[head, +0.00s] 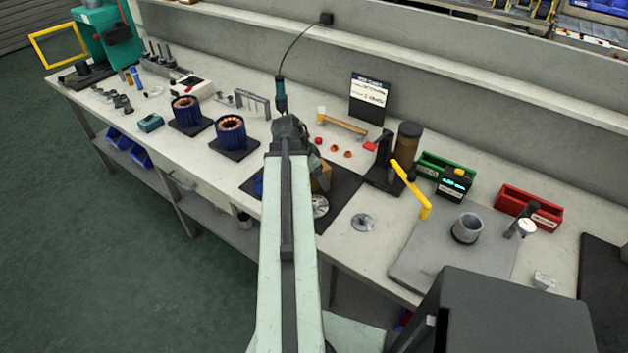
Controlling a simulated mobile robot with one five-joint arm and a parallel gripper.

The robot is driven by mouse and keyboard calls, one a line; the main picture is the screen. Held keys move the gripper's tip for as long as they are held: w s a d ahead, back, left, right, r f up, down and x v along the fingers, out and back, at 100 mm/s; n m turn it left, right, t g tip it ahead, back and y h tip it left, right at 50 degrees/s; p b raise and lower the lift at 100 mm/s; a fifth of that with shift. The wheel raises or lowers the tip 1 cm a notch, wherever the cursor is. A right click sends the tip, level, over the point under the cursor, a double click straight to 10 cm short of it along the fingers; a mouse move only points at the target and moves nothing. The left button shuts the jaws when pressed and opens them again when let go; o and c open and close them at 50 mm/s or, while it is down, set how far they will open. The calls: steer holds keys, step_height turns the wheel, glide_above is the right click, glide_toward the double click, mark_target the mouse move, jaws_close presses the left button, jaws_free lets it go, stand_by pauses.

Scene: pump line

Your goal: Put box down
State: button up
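My pale green arm reaches up the middle of the picture over the workbench (345,235), and its dark wrist end is above a black mat (343,205). The fingers of my gripper are hidden behind the arm, so I cannot see whether they hold anything. A brown-orange object (323,177) shows partly at the arm's right side, over the mat. I cannot tell whether it is a box or whether it is held. A green open box (432,164) and a red open box (528,207) stand on the bench at the right.
Two blue-cased copper windings (187,115) (231,133) stand left of the arm. A hammer (343,122), a press with a yellow lever (411,190), a grey cup (467,227) and a black display box (454,185) are to the right. A silver disc (320,206) is beside my arm.

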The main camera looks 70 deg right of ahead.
steer(key=shift+f, duration=0.2)
stand_by(0.3)
steer(key=shift+c, duration=0.3)
jaws_close()
step_height(320, 180, up, 11)
steer(key=p, duration=1)
steer(key=shift+f, duration=0.2)
